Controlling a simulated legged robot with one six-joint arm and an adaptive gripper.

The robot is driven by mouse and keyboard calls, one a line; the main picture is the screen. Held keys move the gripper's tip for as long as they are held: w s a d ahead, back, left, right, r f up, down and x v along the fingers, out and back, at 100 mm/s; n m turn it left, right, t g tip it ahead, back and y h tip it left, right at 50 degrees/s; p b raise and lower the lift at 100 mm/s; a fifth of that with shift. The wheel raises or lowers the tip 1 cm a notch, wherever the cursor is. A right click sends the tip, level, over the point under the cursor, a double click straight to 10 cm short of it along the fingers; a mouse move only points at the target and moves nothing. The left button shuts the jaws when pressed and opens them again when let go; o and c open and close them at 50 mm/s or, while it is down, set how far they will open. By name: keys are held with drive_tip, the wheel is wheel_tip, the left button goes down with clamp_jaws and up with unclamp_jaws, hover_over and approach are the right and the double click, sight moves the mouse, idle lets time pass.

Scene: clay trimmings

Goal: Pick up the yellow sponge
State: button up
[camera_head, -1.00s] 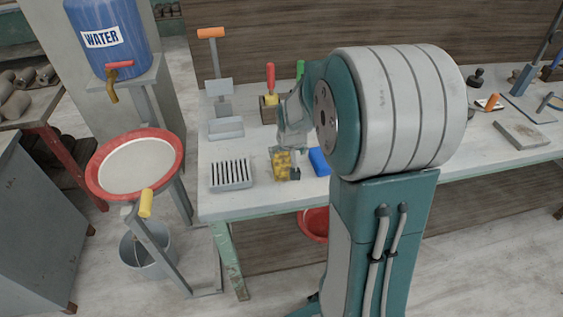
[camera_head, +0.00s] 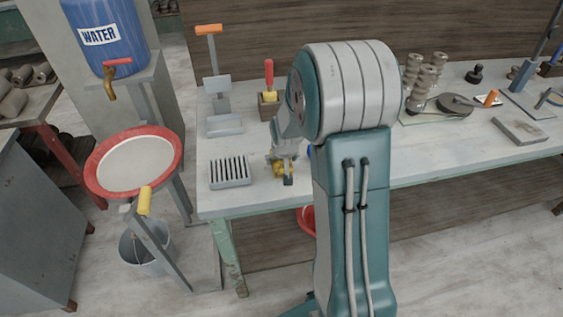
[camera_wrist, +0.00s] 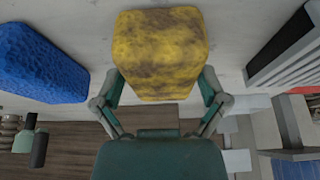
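The yellow sponge (camera_wrist: 160,55), mottled with brown stains, fills the upper middle of the wrist view. My gripper (camera_wrist: 160,85) has one finger at each side edge of it, with no clear gap showing. I cannot tell whether the fingers press on the sponge or only stand beside it. In the head view, my gripper (camera_head: 287,178) points down over the front of the table, and only a small part of the yellow sponge (camera_head: 279,169) shows beside the fingers. The sponge appears to be at table height there.
A blue sponge (camera_wrist: 40,65) lies left of the yellow one in the wrist view; my arm mostly hides it in the head view. A grey slotted block (camera_head: 230,171) stands left of my gripper. A wooden block holding a red-handled tool (camera_head: 268,78) stands behind. The table's front edge is close.

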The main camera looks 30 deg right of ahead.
drive_tip(key=shift+a, duration=0.25)
drive_tip(key=shift+c, duration=1.1)
drive_tip(key=shift+d+r, duration=0.15)
drive_tip(key=shift+r, duration=0.35)
wheel_tip(320, 180, up, 3)
drive_tip(key=shift+s+f, duration=0.1)
drive_tip(key=shift+f, duration=0.05)
drive_tip(key=s+r, duration=0.9)
drive_tip(key=s, duration=0.5)
drive_tip(key=shift+d+r, duration=0.2)
